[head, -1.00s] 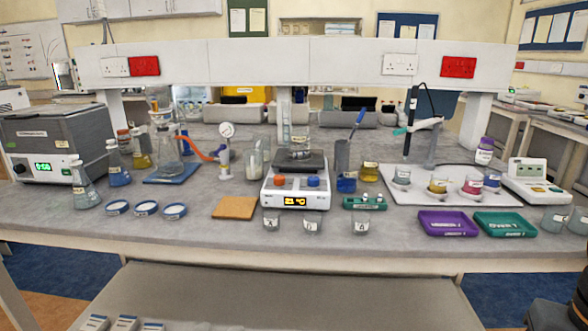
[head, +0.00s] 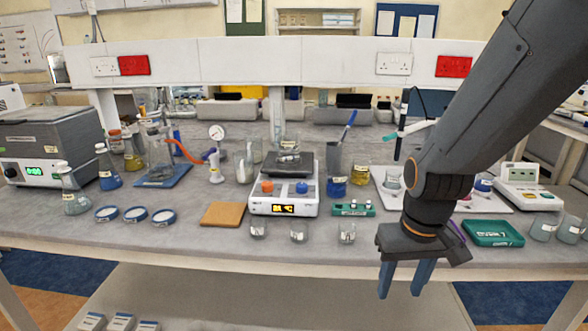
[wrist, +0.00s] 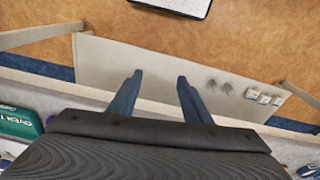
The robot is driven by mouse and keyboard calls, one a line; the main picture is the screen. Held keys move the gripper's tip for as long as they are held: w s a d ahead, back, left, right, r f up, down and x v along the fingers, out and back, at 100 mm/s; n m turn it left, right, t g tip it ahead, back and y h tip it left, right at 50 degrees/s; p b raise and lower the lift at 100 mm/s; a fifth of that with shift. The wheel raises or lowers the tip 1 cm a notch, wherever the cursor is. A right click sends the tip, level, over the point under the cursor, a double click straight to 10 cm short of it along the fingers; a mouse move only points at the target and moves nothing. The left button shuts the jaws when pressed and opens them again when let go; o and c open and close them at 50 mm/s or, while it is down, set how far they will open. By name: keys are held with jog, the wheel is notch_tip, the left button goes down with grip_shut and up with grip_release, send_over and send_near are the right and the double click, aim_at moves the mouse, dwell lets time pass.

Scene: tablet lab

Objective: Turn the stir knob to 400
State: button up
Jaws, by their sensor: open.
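The white hotplate stirrer (head: 284,207) stands near the front middle of the bench. It has an orange knob (head: 267,187) on the left and a blue knob (head: 302,187) on the right; I cannot tell which is the stir knob. A small lit display (head: 284,209) sits below the knobs; its digits are too small to read surely. A glass beaker stands on its dark top plate (head: 288,163). My gripper (head: 405,280) is open and empty, pointing down in front of the bench edge, right of and lower than the stirrer. It also shows in the wrist view (wrist: 157,88).
Small beakers (head: 299,232) stand in front of the stirrer. A cork mat (head: 222,214) lies to its left and a green rack (head: 353,208) to its right. A green tray (head: 493,233) lies further right. A lower shelf (head: 300,290) is under the bench.

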jog(key=w+a+r+n+t+p, duration=0.1)
jog(key=w+a+r+n+p, duration=0.15)
jog(key=w+r+p, duration=0.4)
notch_tip(320, 180, up, 8)
jog(key=n+g+b, duration=0.2)
jog(key=n, duration=1.9)
send_over(301, 185)
jog(key=shift+w+r, duration=0.1)
jog(key=shift+w, duration=0.15)
jog(key=shift+s+f+p, duration=0.1)
jog(key=shift+f+p, duration=1.15)
jog(key=shift+f, duration=2.55)
jog(key=c, duration=1)
jog(key=shift+c, duration=0.2)
